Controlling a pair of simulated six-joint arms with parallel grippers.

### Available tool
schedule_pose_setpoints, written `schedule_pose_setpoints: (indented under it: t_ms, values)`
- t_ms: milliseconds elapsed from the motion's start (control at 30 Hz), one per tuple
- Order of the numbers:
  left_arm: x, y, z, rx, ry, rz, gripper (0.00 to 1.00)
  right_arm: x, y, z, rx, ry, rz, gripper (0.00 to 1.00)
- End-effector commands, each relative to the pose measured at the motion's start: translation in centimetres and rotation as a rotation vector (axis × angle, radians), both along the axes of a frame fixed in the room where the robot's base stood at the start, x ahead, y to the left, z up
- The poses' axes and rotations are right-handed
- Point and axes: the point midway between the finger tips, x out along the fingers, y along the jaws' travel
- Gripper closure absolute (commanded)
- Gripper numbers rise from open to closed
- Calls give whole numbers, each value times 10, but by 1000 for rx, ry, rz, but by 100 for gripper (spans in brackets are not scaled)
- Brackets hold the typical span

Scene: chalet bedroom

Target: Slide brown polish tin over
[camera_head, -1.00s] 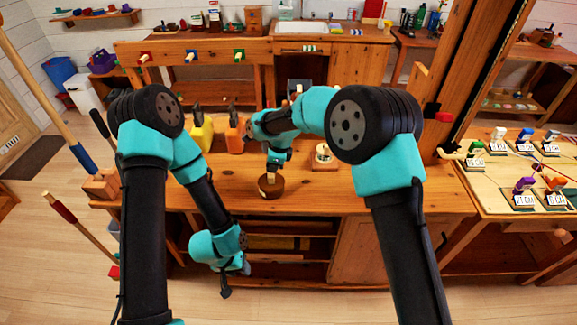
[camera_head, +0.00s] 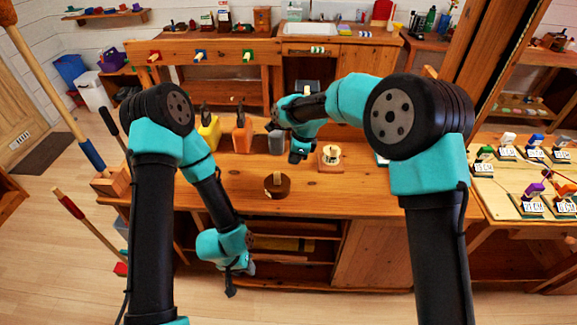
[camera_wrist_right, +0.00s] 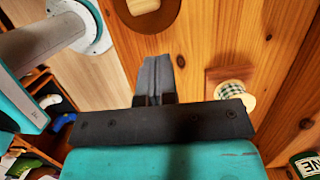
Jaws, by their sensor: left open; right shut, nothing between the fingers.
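The round brown tin (camera_head: 277,189) sits on the wooden bench (camera_head: 345,196), close to its front edge, with a small pale upright piece at its middle. It also shows at the top of the right wrist view (camera_wrist_right: 168,14), partly cut off. My right gripper (camera_head: 298,157) is shut and empty, behind and to the right of the tin in the head view and apart from it. Its closed fingers (camera_wrist_right: 157,75) point toward the tin in the wrist view. My left gripper (camera_head: 234,286) hangs low in front of the bench, open and away from the tin.
A round pale item on a wooden square (camera_head: 330,165) stands right of my right gripper. Yellow (camera_head: 210,131), orange (camera_head: 242,138) and grey (camera_head: 277,142) containers stand behind the tin. The bench between the tin and my right arm is clear.

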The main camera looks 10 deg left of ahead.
Motion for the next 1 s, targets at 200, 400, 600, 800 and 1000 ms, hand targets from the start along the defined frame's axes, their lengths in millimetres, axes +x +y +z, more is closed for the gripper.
schedule_pose_setpoints:
  t_ms: [200, 400, 600, 800, 1000]
  values:
    - [0, 0, 0, 0, 0, 0, 57, 2, -9, 37, 1, -3, 0, 100]
    - [0, 0, 0, 0, 0, 0, 57, 2, -12, 51, 1, -2, 0, 100]
    - [0, 0, 0, 0, 0, 0, 57, 2, -12, 52, 1, -1, 1, 100]
    - [0, 0, 0, 0, 0, 0, 57, 2, -9, 50, -6, 1, 1, 100]
    - [0, 0, 0, 0, 0, 0, 57, 2, 21, 32, -85, 13, 1, 100]
